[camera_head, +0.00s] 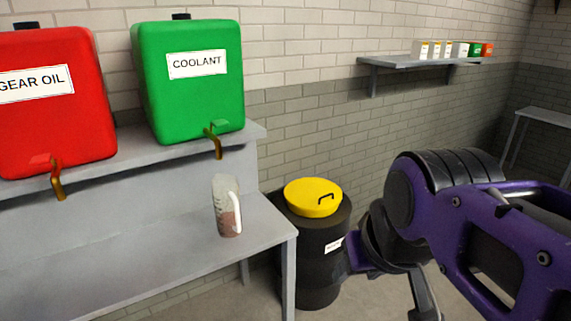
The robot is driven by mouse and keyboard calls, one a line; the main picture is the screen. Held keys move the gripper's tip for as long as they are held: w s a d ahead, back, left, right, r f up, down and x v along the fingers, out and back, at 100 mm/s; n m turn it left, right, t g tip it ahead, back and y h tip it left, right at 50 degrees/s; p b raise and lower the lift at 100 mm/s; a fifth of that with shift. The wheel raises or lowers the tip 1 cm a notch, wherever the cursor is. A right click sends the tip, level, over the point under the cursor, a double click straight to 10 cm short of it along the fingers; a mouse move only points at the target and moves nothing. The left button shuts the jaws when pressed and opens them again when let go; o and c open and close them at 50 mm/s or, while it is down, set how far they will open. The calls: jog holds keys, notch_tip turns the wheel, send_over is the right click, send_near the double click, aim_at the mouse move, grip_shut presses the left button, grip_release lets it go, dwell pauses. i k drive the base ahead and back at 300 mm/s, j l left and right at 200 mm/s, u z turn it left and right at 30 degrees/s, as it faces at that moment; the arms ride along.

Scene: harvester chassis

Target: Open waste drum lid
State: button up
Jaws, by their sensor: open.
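The waste drum (309,245) is black with a small white label and stands on the floor right of the bench. My purple arm comes in from the right, in front of and beside the drum. My gripper (390,300) points downward at the lower middle right, apart from the lid. Its fingers are partly cut off by the bottom edge. Nothing shows held in it.
A jug (227,207) stands on the grey bench (170,262) close to the drum. A red gear oil tank (50,120) and a green coolant tank (187,95) sit on the raised shelf. A wall shelf (415,62) holds several small boxes. The space above the lid is clear.

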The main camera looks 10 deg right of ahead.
aim_at(309, 194)
jog(key=z, duration=0.2)
jog(key=i+l+u, duration=0.3)
jog(key=i+l, duration=0.2)
jog(key=i+l+u, duration=0.35)
jog(key=l, duration=0.3)
